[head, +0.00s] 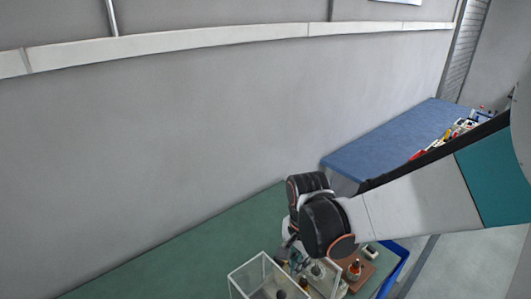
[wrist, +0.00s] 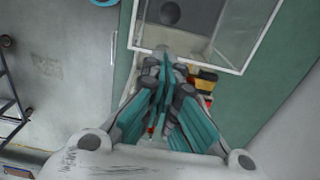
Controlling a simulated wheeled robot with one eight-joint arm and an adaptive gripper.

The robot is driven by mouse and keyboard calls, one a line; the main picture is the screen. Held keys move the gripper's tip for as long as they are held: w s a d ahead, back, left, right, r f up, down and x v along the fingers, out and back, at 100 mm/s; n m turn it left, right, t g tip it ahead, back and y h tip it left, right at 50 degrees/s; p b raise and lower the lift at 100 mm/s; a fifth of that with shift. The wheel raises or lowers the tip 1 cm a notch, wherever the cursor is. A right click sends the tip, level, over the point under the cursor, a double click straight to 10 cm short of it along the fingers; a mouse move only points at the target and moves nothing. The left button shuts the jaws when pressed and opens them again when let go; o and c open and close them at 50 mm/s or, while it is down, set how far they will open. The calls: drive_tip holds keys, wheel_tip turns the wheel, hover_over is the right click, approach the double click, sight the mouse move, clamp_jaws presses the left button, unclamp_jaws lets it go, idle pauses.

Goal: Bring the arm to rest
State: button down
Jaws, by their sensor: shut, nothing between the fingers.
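My arm reaches in from the right in the head view, with its dark wrist joint above the green table (head: 190,255). My gripper (wrist: 165,62) is shut and empty in the wrist view, its teal-lined fingers together at the tips. In the head view the gripper is mostly hidden behind the wrist. A clear box with a white rim (head: 247,264) stands below and in front of the gripper. Its rim (wrist: 218,63) also shows just beyond the fingertips in the wrist view. I cannot tell how far the fingertips are from it.
A brown block (head: 366,275) with small parts and a blue edge (head: 402,262) lie right of the box. A blue-topped table (head: 385,145) stands farther back, with coloured tools at its right. A grey wall (head: 190,130) runs behind. The green table's left part is clear.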

drive_tip(key=s+d+f+n+t+b, duration=0.2)
drive_tip(key=s+d+n+t+b, duration=0.5)
drive_tip(key=b, duration=0.9)
drive_tip(key=s+d+n, duration=0.1)
drive_tip(key=s+n, duration=0.1)
drive_tip(key=n, duration=0.1)
drive_tip(key=shift+n+b, duration=0.3)
drive_tip(key=shift+n, duration=0.1)
